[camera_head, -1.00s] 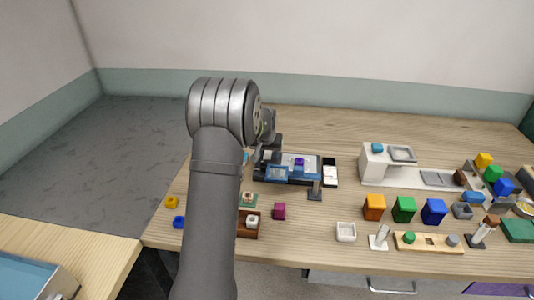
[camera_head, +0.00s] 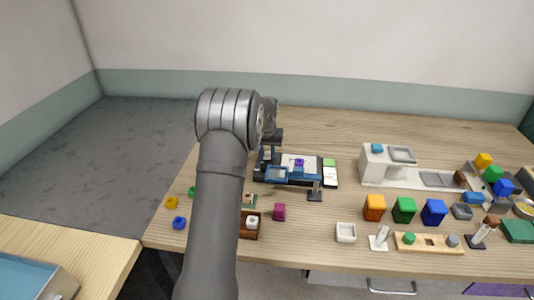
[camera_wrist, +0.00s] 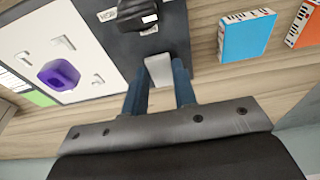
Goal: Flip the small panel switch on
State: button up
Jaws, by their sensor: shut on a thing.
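In the wrist view my gripper (camera_wrist: 160,78) has its two blue fingers on either side of a small pale grey lever (camera_wrist: 158,66) at the near edge of a dark panel (camera_wrist: 172,35), and is shut on it. A black switch-like part (camera_wrist: 135,15) with small white labels beside it sits further up the panel. Next to it is a white plate (camera_wrist: 95,35) with a purple knob (camera_wrist: 58,75). In the head view the panel assembly (camera_head: 292,172) is partly hidden by my arm, and my fingertips cannot be made out. A green patch (camera_head: 329,162) shows on the white display at its right.
Blue (camera_wrist: 246,36) and orange (camera_wrist: 305,25) blocks lie beside the panel in the wrist view. Several coloured bins and blocks fill the right side. The table behind the panel is clear.

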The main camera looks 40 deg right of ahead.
aim_at(267, 158)
jog(key=shift+w+d+g+y, duration=0.1)
jog(key=shift+g+y, duration=0.4)
jog(key=o, duration=1)
jog(key=shift+r, duration=0.15)
jog(key=r, duration=1.7)
jog(key=shift+s+a+r, duration=0.1)
jog(key=shift+s+a, duration=0.25)
jog(key=shift+s, duration=0.05)
